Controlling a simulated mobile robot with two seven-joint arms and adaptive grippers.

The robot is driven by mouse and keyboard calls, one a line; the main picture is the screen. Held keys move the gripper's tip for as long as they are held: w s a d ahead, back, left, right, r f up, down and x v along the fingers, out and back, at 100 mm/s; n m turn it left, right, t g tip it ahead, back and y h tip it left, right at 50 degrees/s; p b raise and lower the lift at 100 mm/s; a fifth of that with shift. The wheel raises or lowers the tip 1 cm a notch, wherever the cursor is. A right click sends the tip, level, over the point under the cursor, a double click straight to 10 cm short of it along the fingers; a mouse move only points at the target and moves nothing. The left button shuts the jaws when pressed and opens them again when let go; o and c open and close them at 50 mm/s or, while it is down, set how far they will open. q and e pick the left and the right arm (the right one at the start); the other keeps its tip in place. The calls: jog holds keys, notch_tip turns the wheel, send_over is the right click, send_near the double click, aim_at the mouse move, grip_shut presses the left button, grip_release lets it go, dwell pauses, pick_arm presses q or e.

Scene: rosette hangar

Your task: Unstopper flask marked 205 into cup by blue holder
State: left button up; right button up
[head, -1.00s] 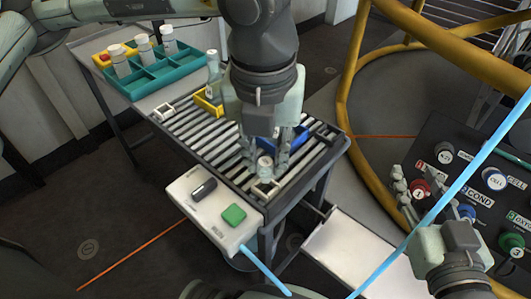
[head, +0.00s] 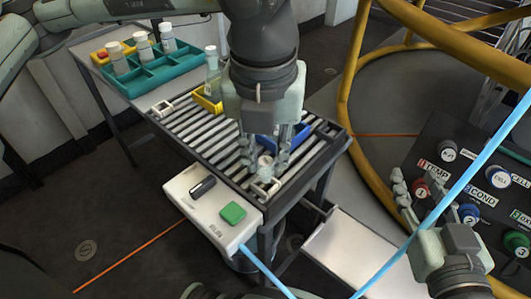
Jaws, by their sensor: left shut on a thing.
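My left gripper (head: 266,160) points down over the front of the roller table and is shut on a small pale, round-topped piece (head: 265,163). I cannot tell whether it is a stopper, a flask top or a cup. The blue holder (head: 297,136) is partly hidden just behind the fingers. A clear flask with a white stopper (head: 212,66) stands upright by the yellow holder (head: 206,103), behind the gripper. No number 205 is readable. My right gripper (head: 434,202) is at the right over the dark panel, with its fingers apart and nothing seen between them.
A teal tray (head: 160,82) with several white-capped bottles stands at the far left. A white box (head: 212,222) with a green button fronts the roller table (head: 190,135). A yellow rail (head: 345,95) and a dark button panel (head: 465,150) stand right.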

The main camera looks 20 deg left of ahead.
pick_arm(q)
jog(key=shift+f+b, duration=0.95)
jog(key=shift+b, duration=0.15)
jog(key=shift+f+b, duration=0.2)
jog(key=shift+b, duration=0.35)
jog(key=o, duration=1)
jog(key=shift+c, duration=0.2)
jog(key=shift+o, duration=0.2)
